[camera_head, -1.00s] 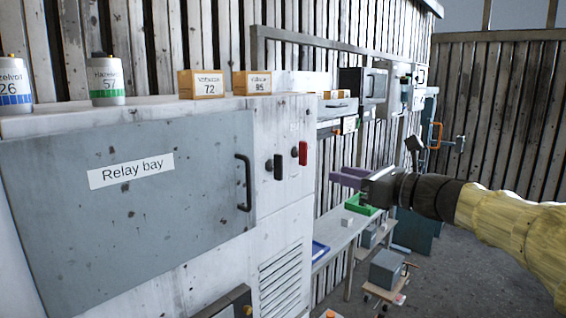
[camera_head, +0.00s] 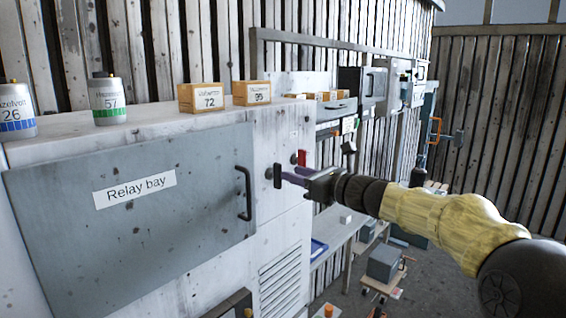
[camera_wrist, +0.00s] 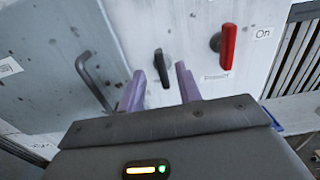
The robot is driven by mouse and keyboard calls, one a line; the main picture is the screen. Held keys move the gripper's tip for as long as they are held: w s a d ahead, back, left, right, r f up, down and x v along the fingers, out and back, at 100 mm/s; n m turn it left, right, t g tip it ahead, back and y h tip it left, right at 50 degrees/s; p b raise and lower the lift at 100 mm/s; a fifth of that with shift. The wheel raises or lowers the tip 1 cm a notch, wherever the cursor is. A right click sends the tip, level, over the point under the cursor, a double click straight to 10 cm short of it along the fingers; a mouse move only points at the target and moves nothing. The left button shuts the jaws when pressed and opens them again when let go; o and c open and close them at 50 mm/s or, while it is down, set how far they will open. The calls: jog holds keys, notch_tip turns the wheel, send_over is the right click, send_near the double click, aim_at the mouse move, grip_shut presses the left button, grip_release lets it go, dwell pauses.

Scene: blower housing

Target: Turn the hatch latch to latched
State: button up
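The grey hatch marked "Relay bay" (camera_head: 130,205) looks shut, with a black bar handle (camera_head: 244,193) on its right side. The hatch latch appears to be the black knob (camera_head: 277,175) on the white panel right of it. In the wrist view the knob (camera_wrist: 161,68) stands roughly upright. My gripper (camera_head: 293,175) is at the panel, its purple fingers pointing at the knob. In the wrist view my gripper (camera_wrist: 158,76) is open, with the knob between or just beyond the fingertips; I cannot tell the exact depth. No contact is visible.
A red lever (camera_wrist: 227,47) sits on the panel just right of the knob, beside an "On" label (camera_wrist: 263,33). Cans and small boxes (camera_head: 201,98) stand on the cabinet top. A workbench (camera_head: 338,232) and a cart (camera_head: 385,265) are beyond on the right.

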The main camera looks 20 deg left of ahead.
aim_at(281, 170)
jog(key=p+x, duration=0.1)
jog(key=x, duration=0.3)
jog(key=shift+a+r+p, duration=0.1)
jog(key=shift+a+p, duration=0.05)
jog(key=shift+p, duration=0.2)
jog(key=shift+w+a, duration=0.25)
jog(key=shift+w, duration=0.05)
jog(key=shift+s, duration=0.2)
jog(key=shift+w, duration=0.1)
grip_shut()
